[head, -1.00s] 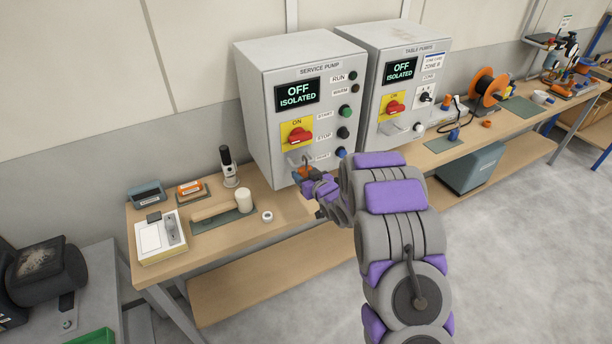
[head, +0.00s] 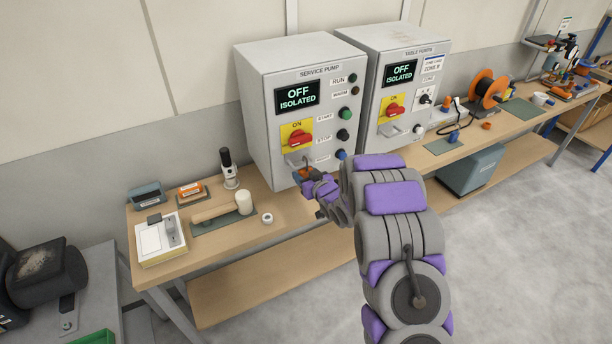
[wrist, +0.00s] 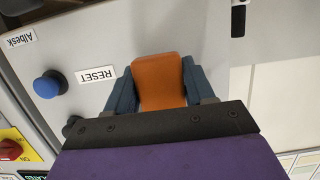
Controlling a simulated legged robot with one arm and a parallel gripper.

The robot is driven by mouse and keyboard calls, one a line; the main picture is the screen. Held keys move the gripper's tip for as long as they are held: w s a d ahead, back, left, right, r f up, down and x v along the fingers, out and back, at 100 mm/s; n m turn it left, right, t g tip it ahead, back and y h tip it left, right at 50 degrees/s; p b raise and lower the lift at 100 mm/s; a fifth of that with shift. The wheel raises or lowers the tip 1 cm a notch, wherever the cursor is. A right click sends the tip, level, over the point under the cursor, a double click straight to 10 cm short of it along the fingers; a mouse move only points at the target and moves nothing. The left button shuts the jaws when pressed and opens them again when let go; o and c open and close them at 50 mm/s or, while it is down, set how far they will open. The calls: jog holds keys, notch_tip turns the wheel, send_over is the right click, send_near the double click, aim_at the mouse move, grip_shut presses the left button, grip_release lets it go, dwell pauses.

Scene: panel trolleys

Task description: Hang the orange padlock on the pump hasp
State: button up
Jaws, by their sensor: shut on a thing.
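The orange padlock (head: 305,173) is in my gripper (head: 309,180), in front of the lower part of the SERVICE PUMP cabinet (head: 258,110). The wrist view shows the padlock's orange body (wrist: 160,80) between the two blue-grey fingers of my gripper (wrist: 160,92), which are shut on it. In the head view its thin grey shackle points up, close to the pale metal hasp (head: 292,160) below the red pump switch (head: 299,138). I cannot tell whether the shackle passes through the hasp or is only in front of it. The wrist view does not clearly show shackle or hasp.
The TABLE PUMPS cabinet (head: 372,110) stands to the right. A blue button (wrist: 48,85) and a RESET label (wrist: 97,75) are near the padlock.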

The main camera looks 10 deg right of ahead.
jog(key=shift+a, duration=0.1)
dwell(0.3)
jog(key=shift+a, duration=0.45)
jog(key=shift+d+f, duration=0.1)
jog(key=shift+d, duration=0.05)
jog(key=shift+w+d+f, duration=0.1)
jog(key=shift+d+f, duration=0.15)
jog(key=shift+f, duration=0.75)
dwell(1.0)
jog(key=o, duration=1.1)
jog(key=p+v, duration=0.1)
jog(key=v, duration=1.6)
